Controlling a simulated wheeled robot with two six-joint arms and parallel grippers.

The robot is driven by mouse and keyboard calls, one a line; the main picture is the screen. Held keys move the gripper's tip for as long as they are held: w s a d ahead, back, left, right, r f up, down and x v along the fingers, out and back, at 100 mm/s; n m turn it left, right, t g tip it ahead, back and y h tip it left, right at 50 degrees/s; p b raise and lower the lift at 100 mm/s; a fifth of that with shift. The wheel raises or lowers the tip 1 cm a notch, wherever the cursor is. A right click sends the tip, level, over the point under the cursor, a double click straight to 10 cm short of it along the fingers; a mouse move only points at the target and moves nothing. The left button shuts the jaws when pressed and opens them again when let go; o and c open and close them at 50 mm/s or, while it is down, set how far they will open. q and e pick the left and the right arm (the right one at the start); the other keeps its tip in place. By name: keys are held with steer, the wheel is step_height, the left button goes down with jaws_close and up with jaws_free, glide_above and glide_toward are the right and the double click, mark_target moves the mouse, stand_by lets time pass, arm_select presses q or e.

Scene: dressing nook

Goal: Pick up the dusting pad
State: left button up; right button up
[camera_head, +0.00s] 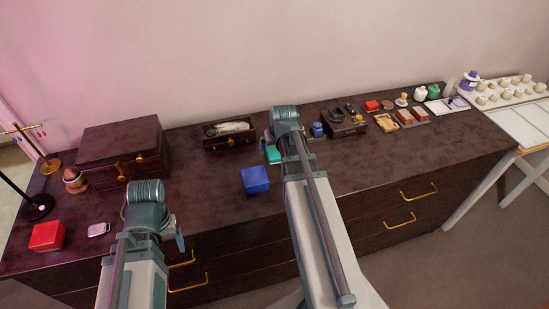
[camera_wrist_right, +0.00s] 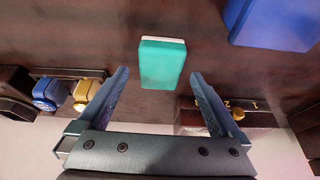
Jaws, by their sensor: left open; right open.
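The dusting pad, which I take to be the teal block with a white layer along one edge (camera_wrist_right: 163,64), lies on the dark dresser top. In the head view it shows in part (camera_head: 272,155), beside my right arm, which hides some of it. My right gripper (camera_wrist_right: 160,75) is open and empty. Its two fingers point at the pad, which appears in the gap between and just beyond the fingertips; I see no contact. My left gripper (camera_head: 179,232) is over the dresser's front left, open, with its fingers mostly hidden behind the wrist.
A blue box (camera_head: 255,180) stands close to the pad. An open dark case (camera_head: 230,142) is behind it. A large dark chest (camera_head: 122,155), a red box (camera_head: 47,236) and a thin stand (camera_head: 37,207) are at left. Several small items crowd the back right; the front right is clear.

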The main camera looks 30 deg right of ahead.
steer(key=shift+w+f, duration=0.2)
steer(key=shift+f, duration=0.35)
arm_select(q)
steer(key=shift+f, duration=0.45)
arm_select(e)
steer(key=shift+r, duration=0.1)
steer(key=shift+c, duration=0.2)
steer(key=c, duration=1.4)
steer(key=shift+o, duration=0.2)
steer(key=shift+r, duration=0.1)
